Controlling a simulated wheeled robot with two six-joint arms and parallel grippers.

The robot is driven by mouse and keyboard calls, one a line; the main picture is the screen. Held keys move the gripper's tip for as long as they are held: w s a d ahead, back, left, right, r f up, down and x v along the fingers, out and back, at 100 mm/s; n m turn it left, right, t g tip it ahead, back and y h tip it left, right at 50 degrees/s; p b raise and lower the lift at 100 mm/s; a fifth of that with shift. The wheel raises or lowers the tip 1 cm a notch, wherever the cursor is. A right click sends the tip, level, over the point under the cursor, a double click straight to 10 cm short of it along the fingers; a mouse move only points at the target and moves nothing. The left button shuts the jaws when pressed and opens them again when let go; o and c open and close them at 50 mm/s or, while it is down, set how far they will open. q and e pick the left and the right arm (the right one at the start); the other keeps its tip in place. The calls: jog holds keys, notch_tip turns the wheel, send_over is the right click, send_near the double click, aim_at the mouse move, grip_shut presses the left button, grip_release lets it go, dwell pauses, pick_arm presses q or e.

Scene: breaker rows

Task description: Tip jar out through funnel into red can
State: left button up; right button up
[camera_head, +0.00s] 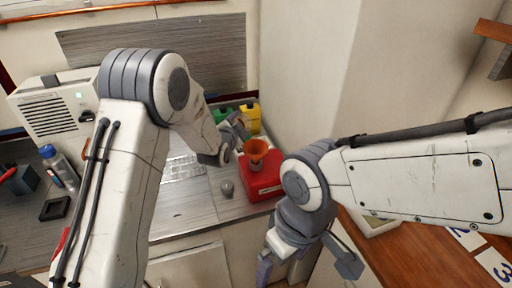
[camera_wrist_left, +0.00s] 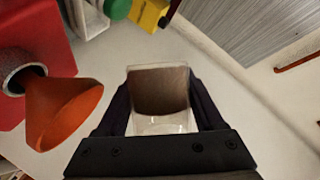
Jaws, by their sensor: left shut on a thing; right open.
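The red can (camera_head: 263,178) stands on the grey counter near its right end. An orange funnel (camera_head: 256,150) sits at the can's opening, wide mouth up. The left wrist view shows the funnel (camera_wrist_left: 62,105) at a grey ring on the red can (camera_wrist_left: 35,45). My left gripper (camera_head: 236,130) is beside the funnel, on its far side. It is shut on a clear jar (camera_wrist_left: 160,92) with brown contents, apart from the funnel. The jar is mostly hidden in the head view. My right gripper (camera_head: 308,262) is open and empty, lower right of the can.
Yellow (camera_head: 251,117) and green (camera_head: 222,114) containers stand behind the can. A small grey object (camera_head: 227,187) lies left of it. A bottle (camera_head: 58,167) and a white vented box (camera_head: 55,112) are at the left. A wall is close on the right.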

pick_arm(q)
jog(key=shift+f+m+b, duration=0.25)
jog(key=shift+m+b, duration=0.05)
jog(key=shift+m, duration=0.2)
dwell(0.4)
jog(key=shift+r+m+t+y+p, duration=0.45)
jog(key=shift+r+m+t, duration=0.4)
jog(key=shift+m, duration=0.45)
dwell(1.5)
jog(key=shift+d+f+b, duration=0.15)
jog(key=shift+b, duration=0.25)
jog(key=shift+s+d+f+m+t+b, duration=0.4)
jog(key=shift+m+b, duration=0.4)
jog(key=shift+b, duration=0.4)
jog(key=shift+d+r+m+t+b, duration=0.25)
jog(key=shift+r+m+t+b, duration=0.3)
jog(key=shift+m+b, duration=0.65)
dwell(0.5)
